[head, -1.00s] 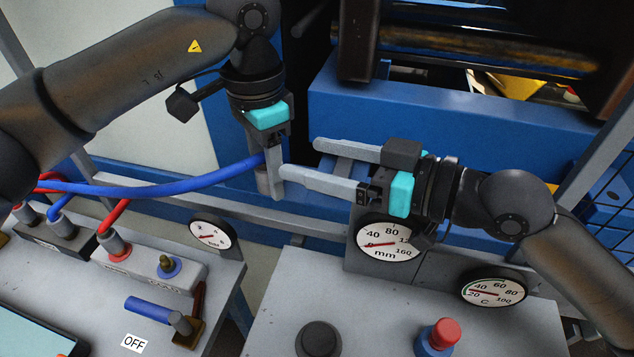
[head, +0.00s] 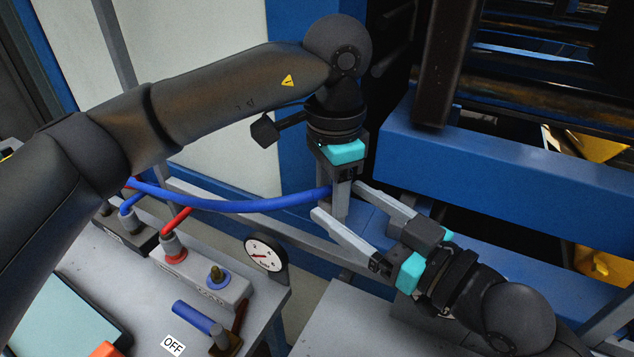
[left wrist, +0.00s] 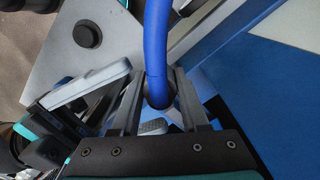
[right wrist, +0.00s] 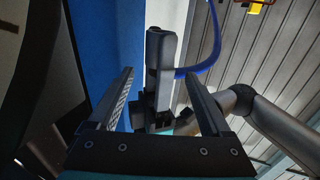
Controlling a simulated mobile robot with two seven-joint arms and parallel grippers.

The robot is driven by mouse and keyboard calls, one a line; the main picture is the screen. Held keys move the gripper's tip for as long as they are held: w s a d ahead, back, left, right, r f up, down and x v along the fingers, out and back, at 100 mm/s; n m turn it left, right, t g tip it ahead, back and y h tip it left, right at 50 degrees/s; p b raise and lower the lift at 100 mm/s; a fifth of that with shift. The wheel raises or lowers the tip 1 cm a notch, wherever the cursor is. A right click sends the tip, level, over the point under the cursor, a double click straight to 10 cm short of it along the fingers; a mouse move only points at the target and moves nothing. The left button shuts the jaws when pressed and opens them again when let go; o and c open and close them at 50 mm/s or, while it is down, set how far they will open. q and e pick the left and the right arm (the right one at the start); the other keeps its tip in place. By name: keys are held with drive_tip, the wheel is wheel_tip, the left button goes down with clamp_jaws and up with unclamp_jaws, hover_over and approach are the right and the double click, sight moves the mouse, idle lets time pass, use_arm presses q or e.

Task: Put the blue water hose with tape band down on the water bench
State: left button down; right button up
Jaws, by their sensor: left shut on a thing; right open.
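My left gripper (head: 341,205) is shut on the end part of the blue water hose (head: 235,204), which hangs in a shallow curve back to the left. In the left wrist view the hose (left wrist: 156,45) runs in between the fingers. I cannot make out a tape band. My right gripper (head: 338,202) is open, its fingertips close to the left gripper's fingers. In the right wrist view the left gripper's fingers (right wrist: 160,65) show between the open right fingers. Two grey benches show, at left (head: 145,300) and bottom middle (head: 335,315); I cannot tell which is the water bench.
The left bench carries a socket block (head: 200,275), a round gauge (head: 265,254), a blue-handled valve (head: 195,318) by an OFF label, and a screen (head: 65,315). A blue beam (head: 500,185) and dark machinery stand behind at right.

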drive_tip(key=x, duration=0.7)
clamp_jaws()
unclamp_jaws()
idle(0.6)
